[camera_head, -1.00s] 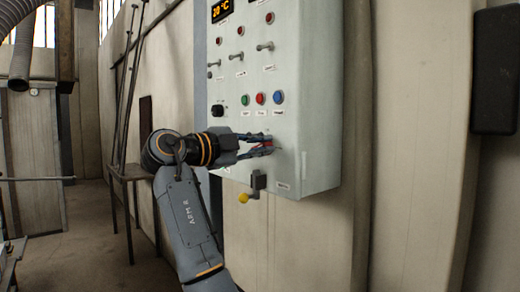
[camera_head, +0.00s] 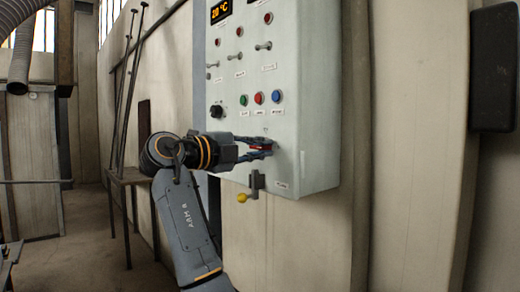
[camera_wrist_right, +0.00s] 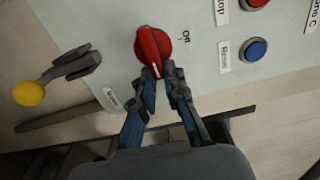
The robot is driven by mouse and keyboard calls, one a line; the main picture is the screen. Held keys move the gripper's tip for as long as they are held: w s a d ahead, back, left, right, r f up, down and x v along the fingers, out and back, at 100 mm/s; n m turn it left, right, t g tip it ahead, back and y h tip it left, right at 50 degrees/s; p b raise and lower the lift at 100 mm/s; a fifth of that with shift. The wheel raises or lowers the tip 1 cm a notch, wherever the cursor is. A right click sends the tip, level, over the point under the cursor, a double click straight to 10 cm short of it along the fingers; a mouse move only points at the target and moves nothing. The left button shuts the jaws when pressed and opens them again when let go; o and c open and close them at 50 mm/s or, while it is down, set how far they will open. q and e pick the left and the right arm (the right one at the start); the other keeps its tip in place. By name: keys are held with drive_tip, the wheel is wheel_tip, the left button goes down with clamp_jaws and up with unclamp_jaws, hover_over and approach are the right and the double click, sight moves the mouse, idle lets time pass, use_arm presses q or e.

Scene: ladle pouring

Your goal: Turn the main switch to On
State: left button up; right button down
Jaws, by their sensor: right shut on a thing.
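The main switch is a round red knob (camera_wrist_right: 153,45) with a raised grip bar on the pale control panel (camera_head: 310,110). In the right wrist view the bar's white-marked end points towards my gripper, and a printed "On" label (camera_wrist_right: 185,37) sits to the right of the knob, off the bar's line. My right gripper (camera_wrist_right: 160,73) is shut on the end of the bar, one finger on each side. In the head view, my right gripper (camera_head: 270,148) is at the panel's lower part, and its fingers mostly hide the knob. My left gripper is not in view.
Green (camera_head: 243,100), red (camera_head: 258,98) and blue (camera_head: 276,96) buttons sit above the switch. A black knob (camera_head: 216,111) is to their left. A lever with a yellow ball (camera_head: 242,198) sticks out below. A display (camera_head: 221,11) is at the top.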

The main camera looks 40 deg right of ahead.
drive_tip(key=c, duration=1.4)
unclamp_jaws()
drive_tip(key=a, duration=0.8)
drive_tip(key=s+a, duration=0.1)
drive_tip(key=a, duration=0.3)
drive_tip(key=shift+d+f, duration=0.1)
